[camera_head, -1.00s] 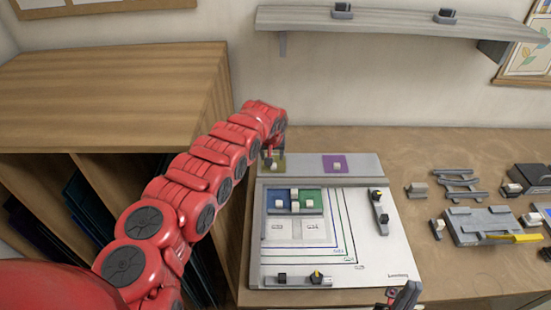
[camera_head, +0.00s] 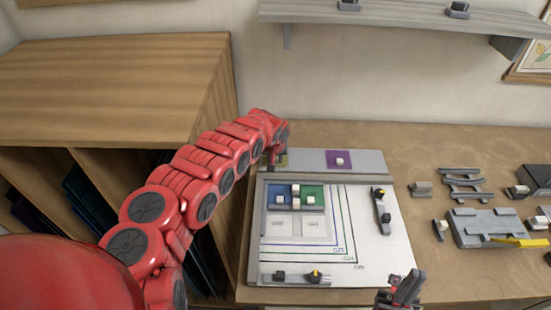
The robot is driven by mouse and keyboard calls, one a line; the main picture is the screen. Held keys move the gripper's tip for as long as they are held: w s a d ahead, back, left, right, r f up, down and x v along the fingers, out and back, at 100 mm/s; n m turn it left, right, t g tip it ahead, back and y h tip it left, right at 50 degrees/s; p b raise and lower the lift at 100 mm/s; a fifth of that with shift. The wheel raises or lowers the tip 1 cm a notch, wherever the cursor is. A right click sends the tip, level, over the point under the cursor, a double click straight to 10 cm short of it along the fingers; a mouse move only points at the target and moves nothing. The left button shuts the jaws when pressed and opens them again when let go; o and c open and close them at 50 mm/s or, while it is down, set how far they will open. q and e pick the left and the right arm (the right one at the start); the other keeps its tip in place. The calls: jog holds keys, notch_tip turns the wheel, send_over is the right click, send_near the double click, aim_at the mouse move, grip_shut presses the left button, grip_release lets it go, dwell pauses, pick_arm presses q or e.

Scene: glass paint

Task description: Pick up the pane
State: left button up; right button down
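My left gripper (camera_head: 274,158) reaches in from the left and points down at an olive-yellow pane (camera_head: 283,159) on the grey strip behind the work board. The gripper hides most of that pane and its knob, so I cannot tell whether the fingers are closed on it. A purple pane (camera_head: 347,164) with a white knob lies on the same strip to the right. A blue pane (camera_head: 275,204) and a green pane (camera_head: 318,202) lie side by side on the board. My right gripper (camera_head: 403,288) is at the bottom edge, in front of the board; its finger state is unclear.
The white work board (camera_head: 370,240) has a grey frame and carries small dark clamps. Grey racks (camera_head: 487,226) and a yellow-handled tool (camera_head: 518,242) lie to the right. A wooden cabinet (camera_head: 120,90) stands at left, and a grey shelf (camera_head: 400,14) hangs above.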

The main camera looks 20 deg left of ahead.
pick_arm(q)
jog(key=shift+w+d+f, duration=0.1)
jog(key=shift+w+f, duration=0.05)
grip_shut()
